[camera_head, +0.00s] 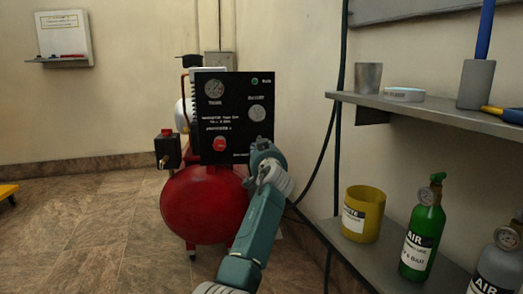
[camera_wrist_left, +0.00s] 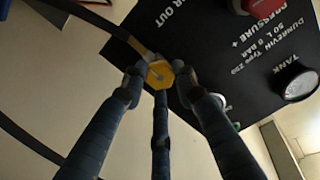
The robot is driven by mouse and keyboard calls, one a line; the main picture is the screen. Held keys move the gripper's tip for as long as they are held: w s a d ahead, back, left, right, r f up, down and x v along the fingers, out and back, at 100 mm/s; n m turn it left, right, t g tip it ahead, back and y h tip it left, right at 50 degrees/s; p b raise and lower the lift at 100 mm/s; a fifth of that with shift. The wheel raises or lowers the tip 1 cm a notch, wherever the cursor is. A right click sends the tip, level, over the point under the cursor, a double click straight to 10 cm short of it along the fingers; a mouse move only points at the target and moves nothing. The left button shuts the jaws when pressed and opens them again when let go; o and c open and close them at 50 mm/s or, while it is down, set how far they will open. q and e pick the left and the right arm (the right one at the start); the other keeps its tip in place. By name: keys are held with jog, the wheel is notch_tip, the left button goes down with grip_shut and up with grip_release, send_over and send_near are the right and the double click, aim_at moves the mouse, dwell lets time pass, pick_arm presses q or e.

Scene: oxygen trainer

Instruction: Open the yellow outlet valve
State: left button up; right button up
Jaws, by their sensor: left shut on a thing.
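The yellow outlet valve (camera_wrist_left: 160,74) shows in the left wrist view below the "OUT" lettering of the black control panel (camera_wrist_left: 205,50). My left gripper (camera_wrist_left: 157,71) has a finger on each side of the valve and is shut on it. In the head view my left gripper (camera_head: 262,152) is at the lower right edge of the panel (camera_head: 236,88) and hides the valve. The panel stands above the red compressor tank (camera_head: 203,205). My right gripper is not in view.
A dark hose (camera_wrist_left: 85,12) meets the valve fitting. To the right, a metal shelf (camera_head: 425,108) carries several items. Below it stand a yellow container (camera_head: 372,213) and a green air bottle (camera_head: 424,240). The floor (camera_head: 80,235) left of the compressor is mostly clear.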

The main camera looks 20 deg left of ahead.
pick_arm(q)
jog(key=o, duration=1.2)
jog(key=shift+w+d+r, duration=0.1)
jog(key=shift+d+r, duration=0.15)
jog(key=shift+r, duration=0.05)
jog(key=shift+c, duration=0.2)
jog(key=shift+f, duration=0.1)
jog(key=shift+a, duration=0.1)
jog(key=v, duration=1.2)
